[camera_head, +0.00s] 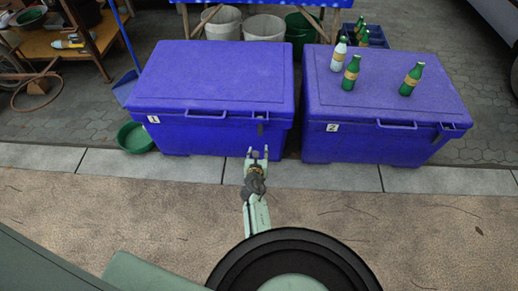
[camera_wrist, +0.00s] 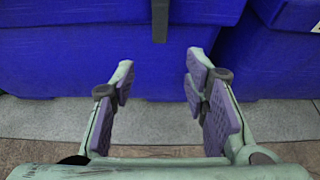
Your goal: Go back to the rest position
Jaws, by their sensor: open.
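My gripper (camera_head: 257,153) is open and empty, with its fingers pointing toward the front of the left blue box (camera_head: 212,82), near its right end. In the wrist view my gripper (camera_wrist: 158,85) shows two spread fingers with purple pads. The box front (camera_wrist: 80,55) fills the upper part behind them, with a dark latch strip (camera_wrist: 160,20) at the top. Nothing is between the fingers. I cannot tell whether a fingertip touches the box.
The right blue box (camera_head: 385,90) bears green bottles (camera_head: 351,72) and a white bottle (camera_head: 338,54). A green bowl (camera_head: 135,137) sits left of the left box. Buckets (camera_head: 264,27) and a crate (camera_head: 373,35) stand behind. The brown ground (camera_head: 430,225) in front is clear.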

